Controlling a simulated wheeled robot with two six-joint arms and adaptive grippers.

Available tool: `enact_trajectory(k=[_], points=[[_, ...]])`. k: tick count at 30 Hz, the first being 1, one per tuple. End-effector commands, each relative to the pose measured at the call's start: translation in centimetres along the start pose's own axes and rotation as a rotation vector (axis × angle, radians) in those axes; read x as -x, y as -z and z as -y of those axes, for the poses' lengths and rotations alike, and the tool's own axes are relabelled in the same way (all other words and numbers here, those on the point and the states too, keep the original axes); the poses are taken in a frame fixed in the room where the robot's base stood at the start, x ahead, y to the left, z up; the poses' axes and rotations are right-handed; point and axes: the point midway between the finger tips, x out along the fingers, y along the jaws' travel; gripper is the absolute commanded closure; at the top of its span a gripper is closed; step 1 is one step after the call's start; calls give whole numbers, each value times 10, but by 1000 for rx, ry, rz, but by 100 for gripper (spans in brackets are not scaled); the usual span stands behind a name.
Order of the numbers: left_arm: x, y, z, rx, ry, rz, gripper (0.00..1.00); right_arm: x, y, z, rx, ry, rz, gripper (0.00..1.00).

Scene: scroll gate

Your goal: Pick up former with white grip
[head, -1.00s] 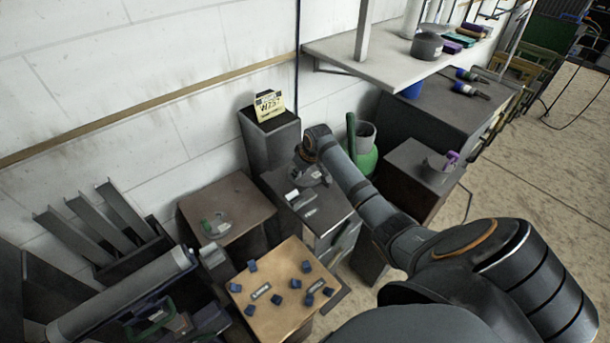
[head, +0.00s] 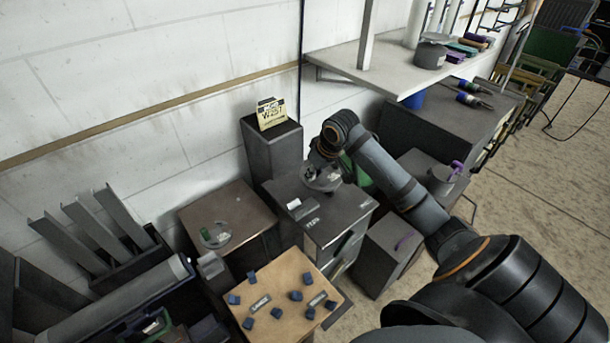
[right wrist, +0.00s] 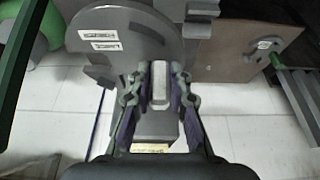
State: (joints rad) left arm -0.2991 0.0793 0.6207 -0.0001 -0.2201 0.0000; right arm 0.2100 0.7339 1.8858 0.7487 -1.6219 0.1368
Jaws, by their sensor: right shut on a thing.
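The former (head: 322,180), a grey rounded plate, is at my right gripper (head: 322,168) over the dark grey pedestal (head: 335,212) in the head view. In the right wrist view, the former (right wrist: 105,60) is large, with a curved edge and two white labels. Its pale whitish grip (right wrist: 159,85) stands between the fingers of my right gripper (right wrist: 160,95), which is shut on it. The arm partly hides the former in the head view. I cannot tell whether the plate touches the pedestal top. My left gripper is not in view.
A former with a green grip (head: 214,235) lies on a brown-topped stand (head: 238,203) to the left. A wooden board (head: 290,275) with several blue blocks is in front. A yellow sign (head: 270,112) stands on a tall block behind. A shelf (head: 385,65) overhangs the back right.

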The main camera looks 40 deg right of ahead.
Motion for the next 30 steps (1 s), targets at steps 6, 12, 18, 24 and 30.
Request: enact_trajectory(k=[6,12,18,24,30], points=[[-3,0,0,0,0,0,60,28,-25,2,5,-11,-4,100],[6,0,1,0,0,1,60,44,-37,3,3,-15,-5,100],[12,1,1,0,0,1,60,50,-43,7,3,-8,-7,100],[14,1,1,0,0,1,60,52,-47,11,1,0,-5,100],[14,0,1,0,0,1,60,51,-47,12,-2,3,-6,100]])
